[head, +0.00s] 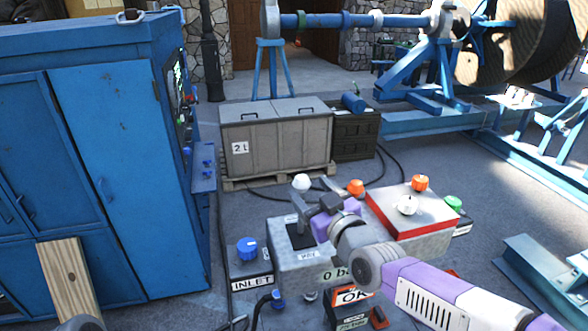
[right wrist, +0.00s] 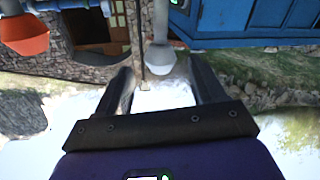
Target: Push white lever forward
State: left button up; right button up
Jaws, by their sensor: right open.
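A white lever knob (head: 301,181) stands above the grey control box (head: 300,262), which has a dark slot in its top. My right gripper (head: 314,196) is open and empty, just in front of and beside this knob. The gripper hides the lever's shaft in the head view. In the right wrist view, a pale knob (right wrist: 160,57) lies beyond the gap between the open fingers (right wrist: 160,85), and I see no grip on it. I cannot tell whether a finger touches it. My left gripper is not in view.
An orange knob (head: 355,187) stands close to the gripper's right. A red-edged box (head: 388,226) carries another white knob (head: 407,205) and an orange knob (head: 420,183). A blue knob (head: 248,248) is at the left. A blue cabinet (head: 120,160) blocks the left side.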

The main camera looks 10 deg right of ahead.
aim_at(297, 178)
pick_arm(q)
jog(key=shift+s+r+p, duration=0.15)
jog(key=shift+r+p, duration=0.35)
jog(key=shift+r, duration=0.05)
pick_arm(e)
jog(key=shift+x, duration=3.35)
jog(key=shift+a, duration=0.1)
